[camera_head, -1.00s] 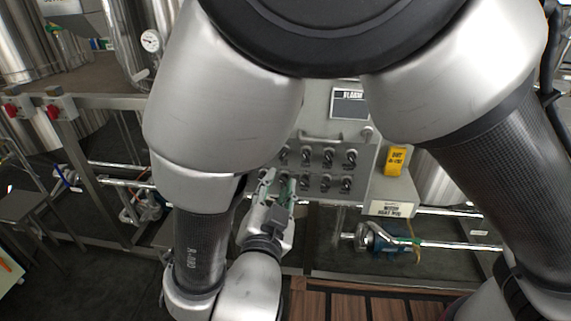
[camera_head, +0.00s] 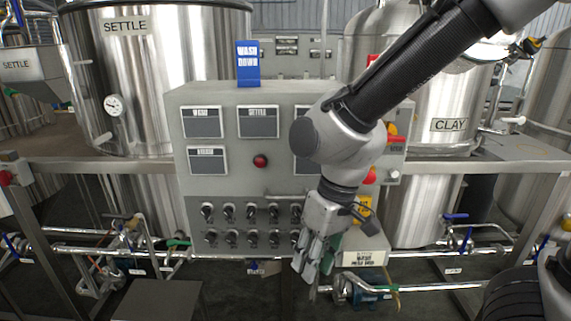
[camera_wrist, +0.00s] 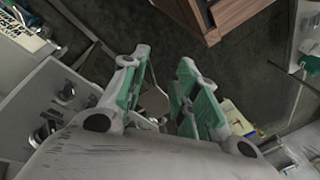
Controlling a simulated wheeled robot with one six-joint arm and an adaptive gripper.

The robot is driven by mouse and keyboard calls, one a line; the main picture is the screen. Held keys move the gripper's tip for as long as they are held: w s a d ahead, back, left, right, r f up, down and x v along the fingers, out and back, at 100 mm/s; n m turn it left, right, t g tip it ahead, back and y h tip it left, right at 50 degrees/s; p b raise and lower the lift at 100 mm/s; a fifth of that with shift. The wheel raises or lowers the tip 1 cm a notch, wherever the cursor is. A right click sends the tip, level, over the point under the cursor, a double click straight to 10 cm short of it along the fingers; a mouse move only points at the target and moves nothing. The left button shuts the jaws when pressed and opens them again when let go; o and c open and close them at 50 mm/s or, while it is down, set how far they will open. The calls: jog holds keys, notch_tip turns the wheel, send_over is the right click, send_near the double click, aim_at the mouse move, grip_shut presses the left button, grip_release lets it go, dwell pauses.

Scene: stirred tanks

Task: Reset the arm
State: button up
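My gripper (camera_head: 316,262) hangs fingers down in front of the lower right part of the grey control panel (camera_head: 222,182), near its rows of switches. In the wrist view my gripper (camera_wrist: 160,88) shows two green-padded fingers spread apart with nothing between them. My arm comes in from the upper right and hides part of the panel's right side. Whether the fingers touch the panel cannot be told.
Steel tanks marked SETTLE (camera_head: 150,60) and CLAY (camera_head: 450,105) stand behind the panel. A steel rail (camera_head: 480,168) and pipes with valves (camera_head: 365,292) run along the front. A dark stool (camera_head: 160,300) stands at lower left. A wooden slatted piece (camera_wrist: 215,18) shows in the wrist view.

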jog(key=d+r+m+t+h, duration=0.1)
jog(key=d+r, duration=0.6)
jog(key=d, duration=0.8)
jog(key=d+r+m+t+h, duration=0.1)
jog(key=d+r+m+t, duration=0.3)
jog(key=d, duration=1.2)
notch_tip(320, 180, up, 3)
jog(key=m, duration=0.2)
jog(key=shift+s+m, duration=0.3)
jog(key=shift+s, duration=0.1)
